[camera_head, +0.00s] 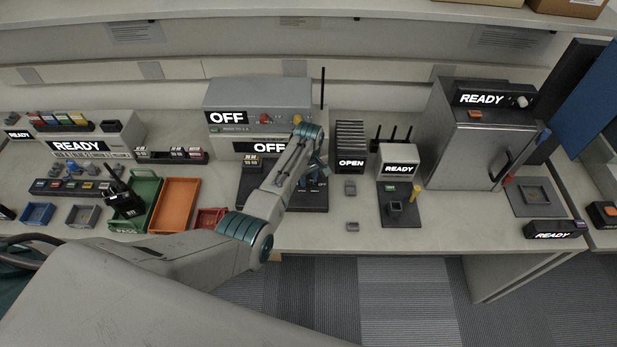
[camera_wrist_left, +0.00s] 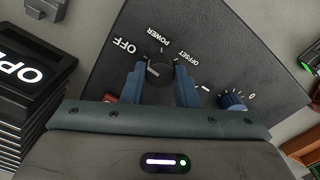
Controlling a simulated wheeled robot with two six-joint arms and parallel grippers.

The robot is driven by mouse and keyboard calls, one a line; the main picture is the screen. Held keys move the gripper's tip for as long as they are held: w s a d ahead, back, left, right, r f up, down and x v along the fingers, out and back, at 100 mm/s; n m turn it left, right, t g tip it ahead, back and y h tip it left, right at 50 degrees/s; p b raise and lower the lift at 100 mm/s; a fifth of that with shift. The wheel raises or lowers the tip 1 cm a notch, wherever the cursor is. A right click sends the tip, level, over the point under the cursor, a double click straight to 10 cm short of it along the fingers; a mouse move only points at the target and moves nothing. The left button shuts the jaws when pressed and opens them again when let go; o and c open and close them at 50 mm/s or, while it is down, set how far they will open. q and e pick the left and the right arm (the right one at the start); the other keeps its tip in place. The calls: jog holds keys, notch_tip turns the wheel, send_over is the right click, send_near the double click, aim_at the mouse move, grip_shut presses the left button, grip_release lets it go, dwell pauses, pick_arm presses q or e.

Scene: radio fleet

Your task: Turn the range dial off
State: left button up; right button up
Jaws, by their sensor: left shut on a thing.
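A black dial (camera_wrist_left: 160,69) with a pale mark sits on a dark sloping panel (camera_wrist_left: 215,55) in the left wrist view. Labels OFF, POWER and OFFSET are printed around it. My left gripper (camera_wrist_left: 160,82) has its two blue-grey fingers on either side of the dial, shut on it. I cannot tell exactly which label the mark faces. In the head view my left arm reaches over the dark panel (camera_head: 255,185), and its wrist hides the dial. My right gripper is in neither view.
A blue knob (camera_wrist_left: 233,100) is close by on the panel. A grey instrument (camera_head: 270,95) with OFF displays stands behind. The black OPEN unit (camera_head: 351,140) is just right of my wrist. Orange (camera_head: 174,204) and green (camera_head: 145,190) trays are left.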

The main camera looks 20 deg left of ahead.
aim_at(308, 180)
pick_arm(q)
jog(key=shift+n, duration=0.5)
jog(key=o, duration=1)
notch_tip(308, 180, up, 11)
jog(key=b, duration=0.3)
jog(key=shift+f, duration=0.1)
